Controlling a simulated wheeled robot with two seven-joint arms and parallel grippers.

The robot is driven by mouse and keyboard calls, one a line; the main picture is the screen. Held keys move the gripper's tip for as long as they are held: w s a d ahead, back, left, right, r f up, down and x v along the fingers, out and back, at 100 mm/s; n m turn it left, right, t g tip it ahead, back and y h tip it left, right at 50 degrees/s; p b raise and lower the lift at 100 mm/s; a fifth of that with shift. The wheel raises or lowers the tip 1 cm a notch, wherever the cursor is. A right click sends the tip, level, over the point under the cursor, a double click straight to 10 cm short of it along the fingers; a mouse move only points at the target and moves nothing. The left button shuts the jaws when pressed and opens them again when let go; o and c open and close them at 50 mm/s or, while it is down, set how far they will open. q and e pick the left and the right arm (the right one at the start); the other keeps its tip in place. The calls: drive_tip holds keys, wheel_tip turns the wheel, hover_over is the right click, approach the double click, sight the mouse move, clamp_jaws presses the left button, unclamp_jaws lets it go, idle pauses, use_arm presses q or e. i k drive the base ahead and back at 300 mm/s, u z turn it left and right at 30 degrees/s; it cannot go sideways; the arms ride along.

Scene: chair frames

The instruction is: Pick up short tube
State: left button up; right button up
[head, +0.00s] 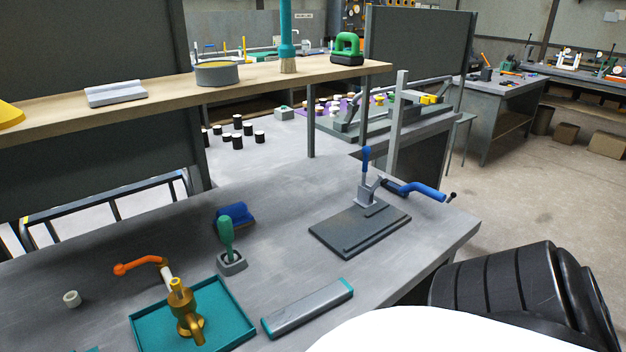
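A small, pale, hollow cylinder (71,299) stands on the grey workbench at the far left, and it looks like the short tube. It stands alone, left of the teal tray, with nothing touching it. Neither of my grippers is in view. A black ribbed arm part (515,300), which looks like mine, fills the lower right corner.
A teal tray (236,312) holds a brass fitting (187,312), with an orange-handled part (140,263) at its back edge. A grey bar (308,308), green-handled tool (227,240), blue block (236,214) and clamp plate (345,240) stand rightward. A wooden shelf (170,87) crosses above.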

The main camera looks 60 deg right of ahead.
sight(279, 320)
drive_tip(key=z, duration=1.75)
drive_tip(key=k, duration=0.5)
drive_tip(key=z, duration=1.55)
drive_tip(key=i, duration=1)
drive_tip(key=u, duration=1.95)
